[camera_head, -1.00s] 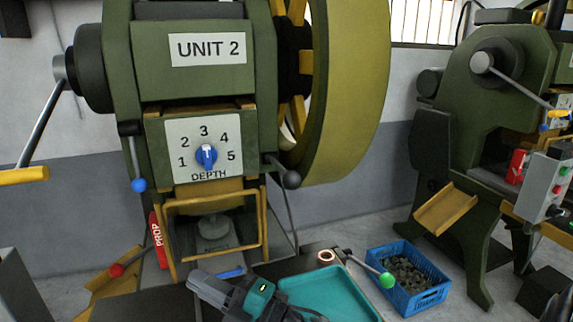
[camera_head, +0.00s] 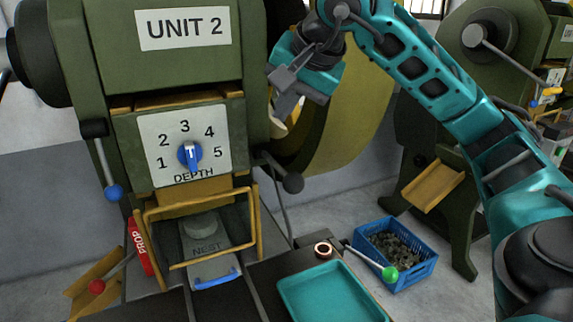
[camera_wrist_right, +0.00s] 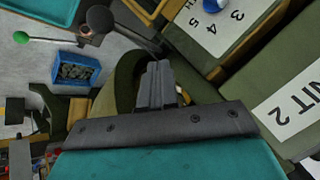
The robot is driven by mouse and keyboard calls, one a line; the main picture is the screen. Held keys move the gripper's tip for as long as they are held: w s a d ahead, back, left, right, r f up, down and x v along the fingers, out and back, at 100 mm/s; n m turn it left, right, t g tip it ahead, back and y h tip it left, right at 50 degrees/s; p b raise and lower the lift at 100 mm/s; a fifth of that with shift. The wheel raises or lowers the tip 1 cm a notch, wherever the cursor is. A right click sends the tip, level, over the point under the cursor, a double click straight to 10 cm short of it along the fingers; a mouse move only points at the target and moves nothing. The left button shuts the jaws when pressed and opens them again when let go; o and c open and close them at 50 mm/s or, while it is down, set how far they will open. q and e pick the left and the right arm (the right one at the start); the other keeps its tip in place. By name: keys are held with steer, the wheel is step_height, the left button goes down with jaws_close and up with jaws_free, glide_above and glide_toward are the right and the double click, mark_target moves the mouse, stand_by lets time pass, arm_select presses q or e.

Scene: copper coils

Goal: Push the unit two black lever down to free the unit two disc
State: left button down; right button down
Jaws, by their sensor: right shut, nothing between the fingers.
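The unit two black lever (camera_head: 292,183) has a round black knob and sticks out from the right side of the green press marked UNIT 2 (camera_head: 182,28). Its knob also shows at the top left of the right wrist view (camera_wrist_right: 100,18). My right gripper (camera_head: 284,110) is shut and empty, above the lever knob and apart from it, in front of the big olive flywheel (camera_head: 352,130). The shut fingers (camera_wrist_right: 156,72) show in the right wrist view. I cannot tell which part is the unit two disc. My left gripper is not in view.
A depth dial (camera_head: 189,154) is on the press front, with a blue-tipped lever (camera_head: 113,192) at left. Below are a yellow guard frame (camera_head: 149,240), a copper ring (camera_head: 323,250), a green-knobbed lever (camera_head: 389,273), a teal tray (camera_head: 285,287) and a blue crate (camera_head: 427,270).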

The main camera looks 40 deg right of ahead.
mark_target(295, 173)
steer(key=shift+s+d+r+h, duration=0.15)
steer(key=shift+d+r+h, duration=0.3)
steer(key=shift+d, duration=0.25)
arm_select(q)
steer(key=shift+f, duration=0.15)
